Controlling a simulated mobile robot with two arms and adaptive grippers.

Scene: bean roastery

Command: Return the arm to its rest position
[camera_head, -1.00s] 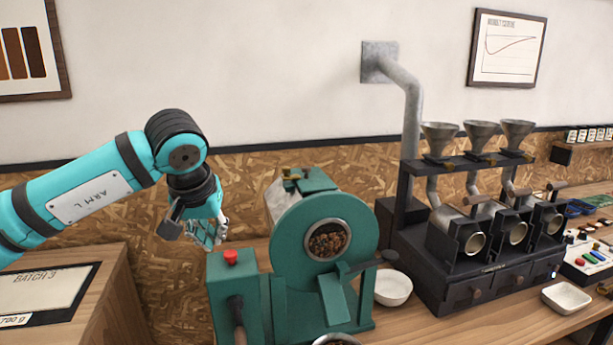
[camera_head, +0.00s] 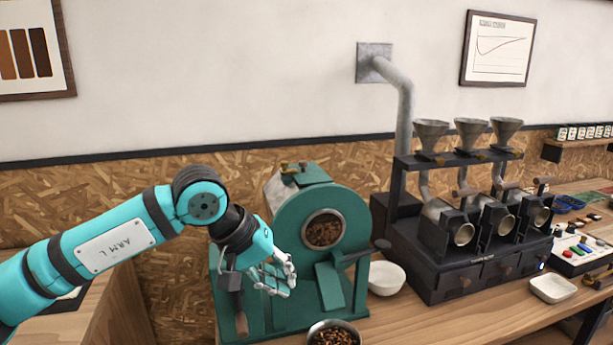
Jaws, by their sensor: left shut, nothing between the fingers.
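My left arm (camera_head: 125,240) comes in from the left and reaches toward the green roaster (camera_head: 290,200). My left gripper (camera_head: 284,284) is shut and empty, in front of the roaster's lower left part. The gripper hides part of the roaster's left box, including the red button's place. I cannot tell whether the gripper touches the roaster. My right gripper is not in view.
A bowl of beans (camera_head: 333,334) stands at the front edge of view. A white bowl (camera_head: 386,278) stands right of the roaster. A black sample roaster with three funnels (camera_head: 470,245) and a white dish (camera_head: 553,288) are farther right.

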